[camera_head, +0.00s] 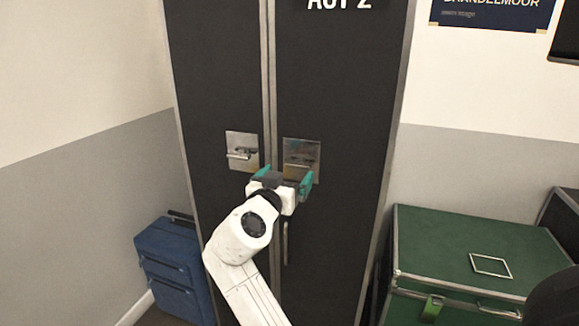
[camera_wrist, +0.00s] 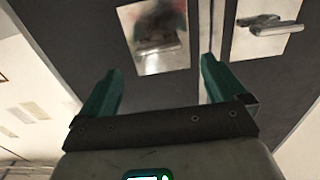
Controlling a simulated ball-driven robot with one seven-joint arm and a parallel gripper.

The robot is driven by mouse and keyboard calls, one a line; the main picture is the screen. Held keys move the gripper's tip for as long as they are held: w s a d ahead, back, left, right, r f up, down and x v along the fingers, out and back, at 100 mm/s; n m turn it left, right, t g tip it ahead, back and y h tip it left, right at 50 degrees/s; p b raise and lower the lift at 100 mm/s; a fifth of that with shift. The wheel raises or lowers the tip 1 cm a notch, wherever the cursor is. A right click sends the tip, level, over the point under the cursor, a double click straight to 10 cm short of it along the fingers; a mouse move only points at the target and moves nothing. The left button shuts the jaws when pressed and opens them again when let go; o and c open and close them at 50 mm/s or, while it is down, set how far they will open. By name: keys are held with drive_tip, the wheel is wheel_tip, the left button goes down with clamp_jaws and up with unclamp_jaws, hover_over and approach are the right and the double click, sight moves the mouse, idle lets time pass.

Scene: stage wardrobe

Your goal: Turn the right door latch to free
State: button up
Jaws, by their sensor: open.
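The right door latch (camera_head: 302,147) is a square metal plate on the right door of a dark wardrobe, close to the seam between the doors. My gripper (camera_head: 285,179) is open and empty just below and in front of it, covering its lower edge. In the wrist view the same plate (camera_wrist: 155,22) lies beyond my open fingers (camera_wrist: 160,68), with a clear gap. Its lever is blurred among reflections, so its angle is hard to tell. The left door latch (camera_head: 241,150) has a roughly horizontal lever; it also shows at upper right in the wrist view (camera_wrist: 268,25).
The wardrobe (camera_head: 345,90) stands upright with both doors shut. A vertical pull handle (camera_head: 285,243) is on the right door below my gripper. A blue suitcase (camera_head: 175,268) stands at left. A green trunk (camera_head: 445,240) is at right, with a dark object at the lower right corner.

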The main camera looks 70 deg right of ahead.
sight(296, 165)
drive_tip(key=d, duration=0.6)
drive_tip(key=shift+w+d+p, duration=0.15)
drive_tip(key=shift+d+p, duration=0.2)
drive_tip(key=shift+c, duration=0.5)
drive_tip(key=c, duration=1)
drive_tip(key=shift+o, duration=0.2)
